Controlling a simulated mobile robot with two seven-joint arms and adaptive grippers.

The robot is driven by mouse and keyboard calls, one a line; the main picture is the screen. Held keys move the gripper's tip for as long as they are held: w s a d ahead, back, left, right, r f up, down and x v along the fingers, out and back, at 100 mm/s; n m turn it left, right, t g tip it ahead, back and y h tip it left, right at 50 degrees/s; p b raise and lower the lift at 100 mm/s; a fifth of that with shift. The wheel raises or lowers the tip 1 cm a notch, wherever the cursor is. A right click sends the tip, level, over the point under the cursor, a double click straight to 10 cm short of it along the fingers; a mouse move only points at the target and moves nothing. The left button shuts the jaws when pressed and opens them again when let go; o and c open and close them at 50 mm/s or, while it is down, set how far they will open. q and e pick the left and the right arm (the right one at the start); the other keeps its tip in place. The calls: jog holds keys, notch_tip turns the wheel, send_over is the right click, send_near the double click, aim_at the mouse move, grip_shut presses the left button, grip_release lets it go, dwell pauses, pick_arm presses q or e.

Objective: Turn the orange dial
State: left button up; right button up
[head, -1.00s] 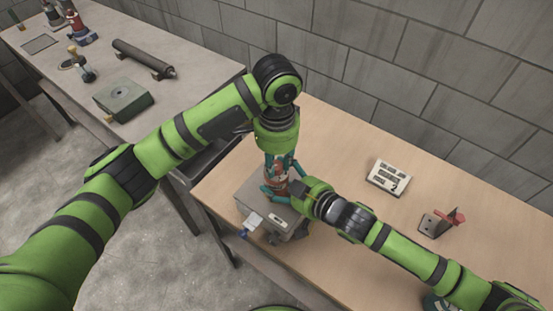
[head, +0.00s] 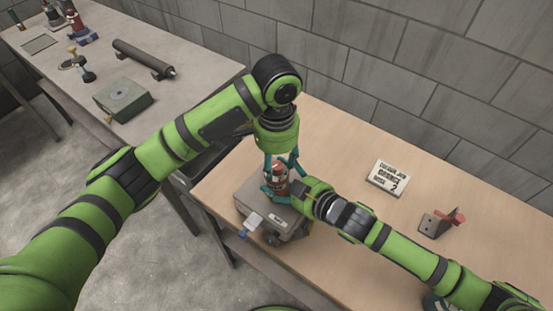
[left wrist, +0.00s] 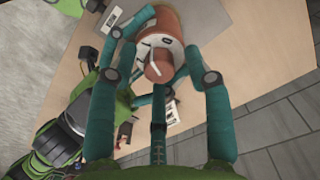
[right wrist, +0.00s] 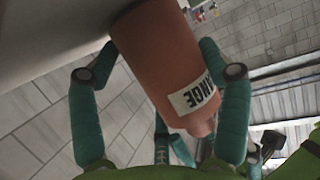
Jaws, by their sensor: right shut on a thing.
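The orange dial (head: 280,168) is an upright orange-brown cylinder on a grey box on the wooden table. In the left wrist view the dial (left wrist: 160,67) has a smaller knob with a white pointer on its end. In the right wrist view the dial (right wrist: 163,65) carries a white label ending in "ANGE". My right gripper (head: 278,187) is shut on the dial's side, with a finger against each side. My left gripper (head: 282,162) is above it, pointing down, its fingers spread around the knob and apart. The dial's lower part is partly hidden by the right fingers.
The grey box (head: 262,215) has a white tag at its front. A cream panel with dark text (head: 387,179) and a bracket with a red piece (head: 441,222) stand to the right. A second table (head: 75,75) at left holds a green box and a roller. A block wall is behind.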

aim_at(277, 164)
pick_arm(q)
jog(key=shift+d, duration=0.1)
dwell(0.3)
jog(key=m, duration=0.4)
jog(key=shift+m, duration=0.3)
jog(key=m, duration=0.4)
jog(key=shift+r+m, duration=0.45)
jog(key=shift+m, duration=0.15)
notch_tip(277, 164, up, 12)
jog(key=w+d+r+m+t+h, duration=0.2)
jog(key=w+d+r+t, duration=0.3)
jog(key=w, duration=0.3)
jog(key=w+d+r+m+t+h, duration=0.2)
jog(key=w+d+r+t+h, duration=0.2)
jog(key=w, duration=0.4)
jog(key=shift+d+r+t+h, duration=0.3)
jog(key=shift+d+r+t, duration=0.6)
jog(key=shift+r+t, duration=0.15)
jog(key=shift+f, duration=0.1)
